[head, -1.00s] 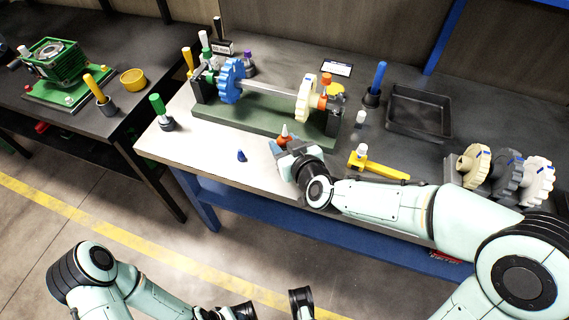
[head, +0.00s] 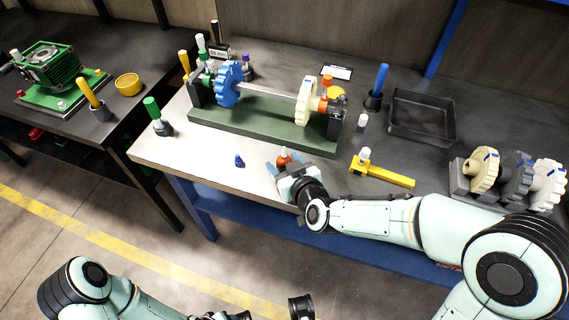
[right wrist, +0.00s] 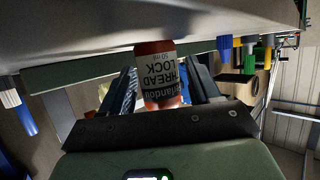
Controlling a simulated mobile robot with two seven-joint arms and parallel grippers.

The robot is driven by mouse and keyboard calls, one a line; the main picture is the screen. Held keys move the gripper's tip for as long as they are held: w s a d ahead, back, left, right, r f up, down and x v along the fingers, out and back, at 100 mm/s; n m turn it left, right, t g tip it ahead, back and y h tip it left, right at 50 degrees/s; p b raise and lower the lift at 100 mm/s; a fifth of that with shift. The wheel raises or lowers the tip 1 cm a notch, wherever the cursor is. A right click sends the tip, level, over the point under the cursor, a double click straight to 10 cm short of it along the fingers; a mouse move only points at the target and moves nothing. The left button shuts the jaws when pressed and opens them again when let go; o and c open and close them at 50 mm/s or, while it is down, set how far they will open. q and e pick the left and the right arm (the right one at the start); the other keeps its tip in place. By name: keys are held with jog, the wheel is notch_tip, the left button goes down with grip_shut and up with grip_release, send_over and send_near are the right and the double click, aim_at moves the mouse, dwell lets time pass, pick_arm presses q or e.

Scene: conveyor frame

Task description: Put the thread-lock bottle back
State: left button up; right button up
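The thread-lock bottle (head: 284,160) shows its orange-red top between the fingers of my right gripper (head: 286,164), near the front edge of the workbench. The right wrist view shows the red bottle (right wrist: 160,75) with its white THREAD LOCK label, upside down in that picture. The fingers of my right gripper (right wrist: 162,88) stand on both sides of it and appear shut on it; the contact is hard to see. Whether the bottle touches the bench is unclear.
A small blue cone-shaped piece (head: 239,160) stands left of the gripper. A yellow holder (head: 390,176) with a white-capped item is to the right. The green gear fixture (head: 262,130) lies behind. A black tray (head: 420,115) and gear rack (head: 458,180) are farther right.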

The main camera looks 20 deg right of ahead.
pick_arm(q)
jog(key=shift+r, duration=0.1)
pick_arm(e)
jog(key=shift+r, duration=0.1)
jog(key=shift+s+r, duration=0.1)
jog(key=shift+r, duration=0.1)
jog(key=p+v, duration=0.2)
jog(key=v, duration=0.5)
jog(key=shift+s+r, duration=0.15)
jog(key=shift+b+v, duration=0.55)
jog(key=shift+v, duration=0.65)
jog(key=shift+s+d+b, duration=0.25)
jog(key=shift+s+b, duration=0.4)
jog(key=shift+b, duration=0.5)
pick_arm(q)
jog(key=shift+w+a+f+t, duration=0.2)
jog(key=shift+w+a+f, duration=0.15)
jog(key=shift+w+f, duration=0.3)
jog(key=shift+w+a+f+t, duration=0.25)
jog(key=shift+w+f, duration=0.2)
jog(key=shift+w, duration=0.25)
pick_arm(e)
jog(key=shift+s+r, duration=0.2)
jog(key=shift+s, duration=0.1)
